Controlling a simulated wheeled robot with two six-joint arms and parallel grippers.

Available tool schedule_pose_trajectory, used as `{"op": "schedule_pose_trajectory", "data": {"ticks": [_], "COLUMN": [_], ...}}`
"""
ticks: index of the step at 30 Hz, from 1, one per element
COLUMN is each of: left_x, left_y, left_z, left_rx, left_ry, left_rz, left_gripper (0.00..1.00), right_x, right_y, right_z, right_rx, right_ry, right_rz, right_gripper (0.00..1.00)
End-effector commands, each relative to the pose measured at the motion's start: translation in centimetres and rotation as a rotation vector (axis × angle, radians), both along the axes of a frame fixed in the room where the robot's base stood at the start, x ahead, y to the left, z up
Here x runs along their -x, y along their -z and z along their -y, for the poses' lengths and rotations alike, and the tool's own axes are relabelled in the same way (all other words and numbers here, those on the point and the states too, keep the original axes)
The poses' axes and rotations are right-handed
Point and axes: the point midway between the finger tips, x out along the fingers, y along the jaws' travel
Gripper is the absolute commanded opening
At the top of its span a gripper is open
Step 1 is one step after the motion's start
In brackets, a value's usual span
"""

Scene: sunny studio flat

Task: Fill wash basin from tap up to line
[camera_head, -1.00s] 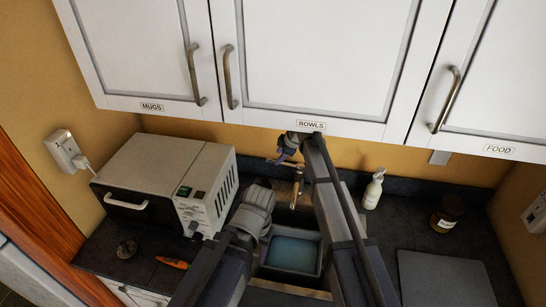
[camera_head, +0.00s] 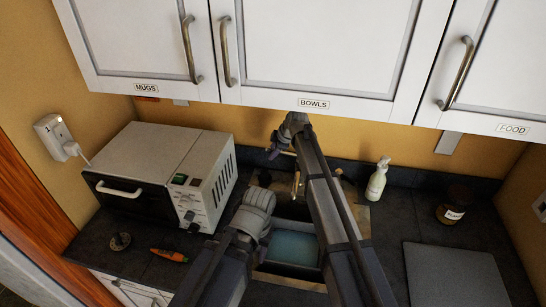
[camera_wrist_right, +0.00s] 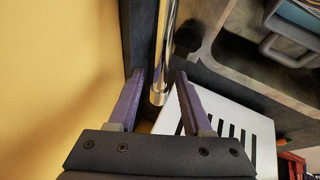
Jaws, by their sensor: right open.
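The wash basin (camera_head: 291,263) is a grey tub in the sink, partly hidden by my arms. Its inside shows a flat blue surface; I cannot tell whether this is water, and no fill line is discernible. The brass-coloured tap (camera_head: 296,186) rises behind it. My right gripper (camera_head: 274,153) is near the wall, above and behind the basin by the tap. In the right wrist view its fingers (camera_wrist_right: 160,100) are open, with a shiny metal tube (camera_wrist_right: 163,60) of the tap between them. Contact is not clear. My left arm shows, but its gripper does not.
A white microwave (camera_head: 205,170) stands left of the sink. An orange-handled tool (camera_head: 169,255) lies at the front left. Cupboards (camera_head: 315,50) hang above.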

Motion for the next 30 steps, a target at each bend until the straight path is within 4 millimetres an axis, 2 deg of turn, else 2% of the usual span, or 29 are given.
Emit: {"op": "schedule_pose_trajectory", "data": {"ticks": [9,22,30], "left_x": [0.0,0.0,0.0], "left_y": [0.23,0.24,0.24], "left_z": [0.0,0.0,0.0], "left_rx": [0.0,0.0,0.0], "left_ry": [0.001,0.001,0.001], "left_rz": [0.0,0.0,0.0], "left_gripper": [0.49,0.49,0.49], "right_x": [-0.13,-0.13,-0.13], "right_y": [0.23,0.24,0.23], "right_z": [-0.13,-0.13,-0.13], "right_rx": [0.0,0.0,0.0], "right_ry": [0.0,0.0,0.0], "right_rz": [0.0,0.0,0.0], "right_gripper": [0.48,0.0,0.0]}}
